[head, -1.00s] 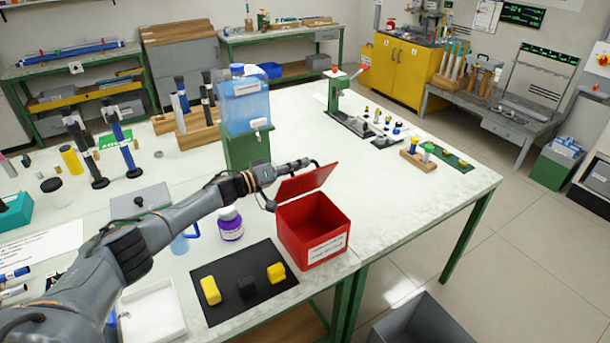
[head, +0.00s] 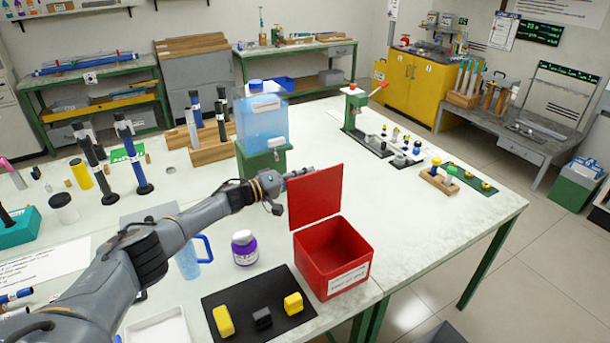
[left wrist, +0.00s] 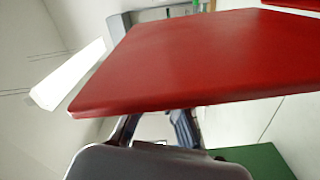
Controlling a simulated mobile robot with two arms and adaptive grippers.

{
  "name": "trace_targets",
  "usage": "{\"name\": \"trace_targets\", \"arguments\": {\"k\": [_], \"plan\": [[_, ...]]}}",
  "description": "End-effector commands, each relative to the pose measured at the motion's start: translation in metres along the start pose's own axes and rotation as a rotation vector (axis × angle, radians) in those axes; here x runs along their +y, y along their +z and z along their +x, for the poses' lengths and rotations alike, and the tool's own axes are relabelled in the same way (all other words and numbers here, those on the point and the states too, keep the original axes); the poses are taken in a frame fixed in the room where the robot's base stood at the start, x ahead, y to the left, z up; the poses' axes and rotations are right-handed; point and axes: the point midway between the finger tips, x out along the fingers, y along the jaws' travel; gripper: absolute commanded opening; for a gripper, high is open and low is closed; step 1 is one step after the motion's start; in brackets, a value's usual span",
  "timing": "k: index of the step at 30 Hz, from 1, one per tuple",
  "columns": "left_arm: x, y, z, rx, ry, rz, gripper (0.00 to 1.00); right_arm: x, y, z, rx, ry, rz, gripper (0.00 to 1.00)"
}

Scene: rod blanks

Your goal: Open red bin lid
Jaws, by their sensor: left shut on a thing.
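The red bin (head: 334,262) stands near the front edge of the white table with a white label on its front. Its red lid (head: 315,197) is raised about upright at the bin's back left, and the inside of the bin shows. My left gripper (head: 298,175) is behind the lid's upper edge, shut on the lid; its fingertips are mostly hidden. In the left wrist view the lid (left wrist: 200,60) fills the upper middle, right in front of the gripper. My right gripper is not in view.
A black mat (head: 258,312) with two yellow blocks and a dark block lies left of the bin. A purple-labelled jar (head: 245,250) and a blue mug (head: 190,258) stand behind it. A blue water tank (head: 262,122) stands beyond the lid. The table right of the bin is clear.

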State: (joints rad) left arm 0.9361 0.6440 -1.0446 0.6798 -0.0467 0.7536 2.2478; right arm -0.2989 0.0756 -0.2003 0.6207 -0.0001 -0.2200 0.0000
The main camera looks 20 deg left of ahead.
Motion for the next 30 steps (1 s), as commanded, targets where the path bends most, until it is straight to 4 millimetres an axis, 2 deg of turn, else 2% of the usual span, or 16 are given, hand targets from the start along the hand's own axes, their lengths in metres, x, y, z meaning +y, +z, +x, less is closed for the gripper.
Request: {"name": "trace_targets", "arguments": {"k": [10, 11, 14, 24, 30], "plan": [[-0.003, 0.002, -0.001, -0.002, -0.006, 0.001, 0.0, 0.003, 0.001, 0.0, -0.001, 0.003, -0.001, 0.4], [-0.003, 0.002, -0.001, -0.002, -0.006, 0.001, 0.15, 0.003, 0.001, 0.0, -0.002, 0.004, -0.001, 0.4], [-0.003, 0.002, -0.001, -0.002, -0.006, 0.001, 0.34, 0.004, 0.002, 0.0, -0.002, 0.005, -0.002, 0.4], [-0.002, 0.001, -0.002, -0.001, -0.003, 0.001, 0.34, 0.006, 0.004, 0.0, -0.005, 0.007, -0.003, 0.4], [-0.003, 0.001, -0.025, -0.002, -0.005, 0.002, 0.34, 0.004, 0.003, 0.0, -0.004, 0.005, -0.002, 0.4]]}}
